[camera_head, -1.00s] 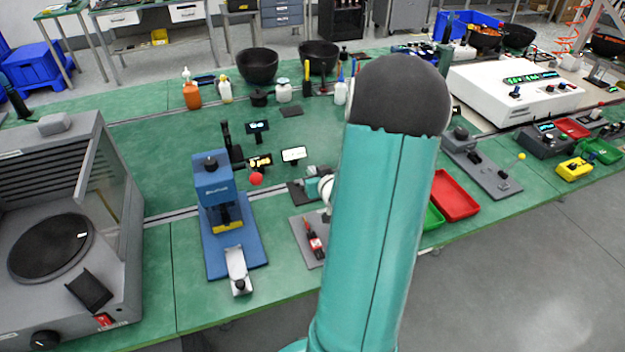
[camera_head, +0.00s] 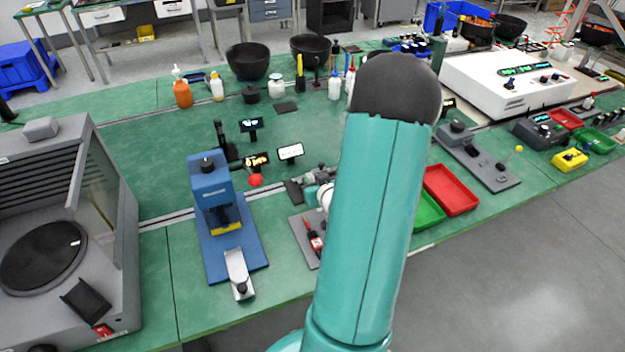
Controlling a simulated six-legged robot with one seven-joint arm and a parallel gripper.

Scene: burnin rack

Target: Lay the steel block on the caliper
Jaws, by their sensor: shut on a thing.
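My gripper (camera_head: 317,176) shows only as a small grey shape beside the white and teal wrist parts, left of my large teal arm link. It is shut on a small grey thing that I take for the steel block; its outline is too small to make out. The caliper cannot be picked out; my arm hides part of the bench there. A dark flat plate (camera_head: 293,190) lies on the bench just left of the gripper.
A blue press (camera_head: 213,200) with a red knob stands left of the gripper. Red (camera_head: 452,191) and green (camera_head: 427,210) trays lie right of my arm.

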